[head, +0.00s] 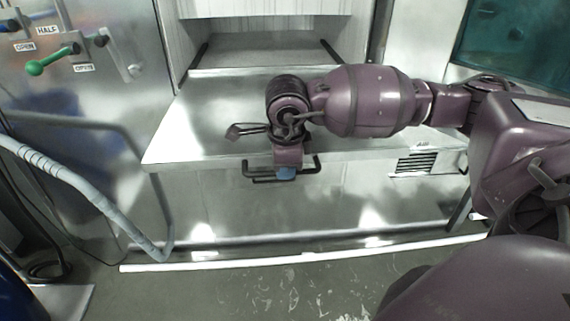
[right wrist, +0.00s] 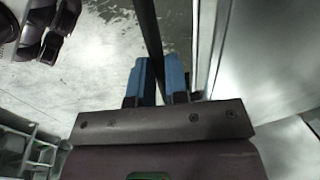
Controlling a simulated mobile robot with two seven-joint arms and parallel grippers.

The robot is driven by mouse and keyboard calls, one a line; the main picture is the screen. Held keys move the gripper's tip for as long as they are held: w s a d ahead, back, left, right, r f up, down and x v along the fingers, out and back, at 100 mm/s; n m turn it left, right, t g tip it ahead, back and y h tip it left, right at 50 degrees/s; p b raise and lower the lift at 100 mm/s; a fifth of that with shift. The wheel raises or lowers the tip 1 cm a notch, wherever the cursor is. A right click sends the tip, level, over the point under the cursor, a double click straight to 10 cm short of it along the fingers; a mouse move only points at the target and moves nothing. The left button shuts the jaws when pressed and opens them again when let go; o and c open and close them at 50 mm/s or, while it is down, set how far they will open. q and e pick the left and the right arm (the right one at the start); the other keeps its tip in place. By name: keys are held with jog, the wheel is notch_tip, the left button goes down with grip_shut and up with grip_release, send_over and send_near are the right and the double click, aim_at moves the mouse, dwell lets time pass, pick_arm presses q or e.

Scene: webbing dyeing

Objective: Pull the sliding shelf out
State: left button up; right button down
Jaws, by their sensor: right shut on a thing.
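The sliding shelf (head: 205,125) is a wide silver metal panel that stands out in front of the cabinet opening. A black bar handle (head: 256,178) is at its front edge. My right gripper (head: 286,173) points down at the handle, with its blue fingertips at the bar. In the right wrist view the two blue fingers (right wrist: 160,80) are closed on the dark handle bar (right wrist: 148,30) between them. My right wrist and forearm cover part of the shelf's top and front edge. My left gripper is not in view.
The cabinet opening (head: 265,50) lies behind the shelf. At the left is a metal panel with a green-knobbed lever (head: 50,60) and a grey hose or rail (head: 75,190). A vent (head: 415,163) is at the front right. The floor (head: 250,290) in front is clear.

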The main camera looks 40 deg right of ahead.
jog(key=c, duration=1.1)
grip_release()
jog(key=r, duration=0.3)
jog(key=s+r, duration=0.1)
jog(key=r, duration=0.3)
jog(key=a+r, duration=0.1)
jog(key=r, duration=0.2)
jog(key=shift+s+r, duration=0.35)
